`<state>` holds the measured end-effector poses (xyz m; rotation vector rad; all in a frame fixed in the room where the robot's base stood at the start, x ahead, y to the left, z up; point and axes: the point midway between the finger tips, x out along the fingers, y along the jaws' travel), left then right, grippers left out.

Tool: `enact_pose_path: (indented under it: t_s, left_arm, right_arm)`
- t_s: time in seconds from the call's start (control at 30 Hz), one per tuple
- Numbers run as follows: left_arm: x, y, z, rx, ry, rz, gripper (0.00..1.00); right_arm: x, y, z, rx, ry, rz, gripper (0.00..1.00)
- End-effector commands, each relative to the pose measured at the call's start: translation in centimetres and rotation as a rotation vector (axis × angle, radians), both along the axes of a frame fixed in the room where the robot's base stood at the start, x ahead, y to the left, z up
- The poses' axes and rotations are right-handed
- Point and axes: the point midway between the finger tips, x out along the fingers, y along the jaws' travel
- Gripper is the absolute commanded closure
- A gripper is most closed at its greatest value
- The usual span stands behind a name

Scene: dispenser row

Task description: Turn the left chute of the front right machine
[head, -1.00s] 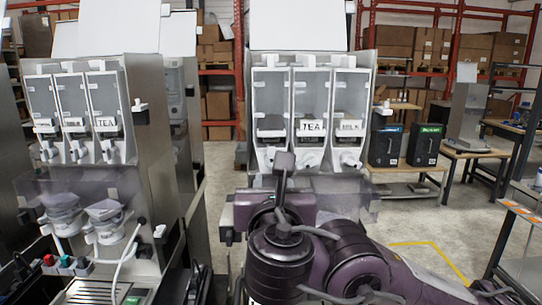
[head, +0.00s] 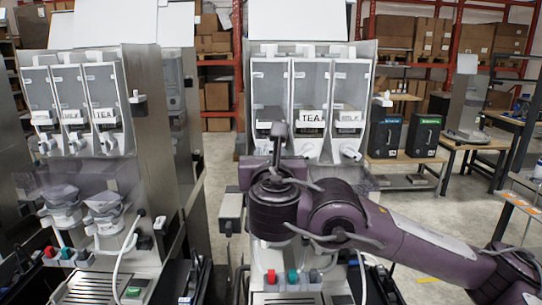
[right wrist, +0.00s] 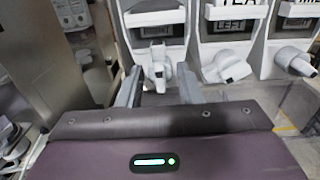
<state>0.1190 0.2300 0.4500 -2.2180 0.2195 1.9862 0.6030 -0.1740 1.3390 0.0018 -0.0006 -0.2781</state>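The front right machine (head: 365,65) is a steel dispenser with three clear canisters; the middle one reads TEA and the right one MILK. In the head view its left chute is hidden behind my right gripper (head: 279,140). The right wrist view shows the left chute (right wrist: 158,66), a white spout pointing down under the left canister. My right gripper (right wrist: 159,84) is open, with one finger on each side of this chute; I cannot tell whether they touch it. The middle chute (right wrist: 224,66) and right chute (right wrist: 295,60) slant to the right. My left gripper is not in view.
Another dispenser machine (head: 155,130) stands on the left, with a narrow gap between. Coloured knobs (head: 292,276) sit low on the front right machine. Shelves with boxes line the back.

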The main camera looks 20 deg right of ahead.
Motion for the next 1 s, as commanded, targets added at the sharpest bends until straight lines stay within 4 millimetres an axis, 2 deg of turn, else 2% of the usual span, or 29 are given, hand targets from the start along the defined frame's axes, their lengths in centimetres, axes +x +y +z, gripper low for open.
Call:
enact_pose_path:
  t_s: [0.03, 0.23, 0.63, 1.0]
  left_arm:
    - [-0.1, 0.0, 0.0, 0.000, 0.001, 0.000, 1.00]
    - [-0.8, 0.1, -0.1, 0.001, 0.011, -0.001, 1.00]
    - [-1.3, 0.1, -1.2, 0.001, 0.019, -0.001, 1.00]
    - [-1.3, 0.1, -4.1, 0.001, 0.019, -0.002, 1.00]
  right_arm:
    - [0.0, 0.0, 0.0, 0.000, 0.000, 0.000, 0.71]
    - [0.0, 0.0, 0.0, 0.000, 0.000, 0.000, 0.96]
    - [0.0, 0.1, -0.3, 0.080, -0.021, 0.002, 0.96]
    - [-0.1, 0.0, -0.6, 0.373, -0.104, 0.002, 0.96]
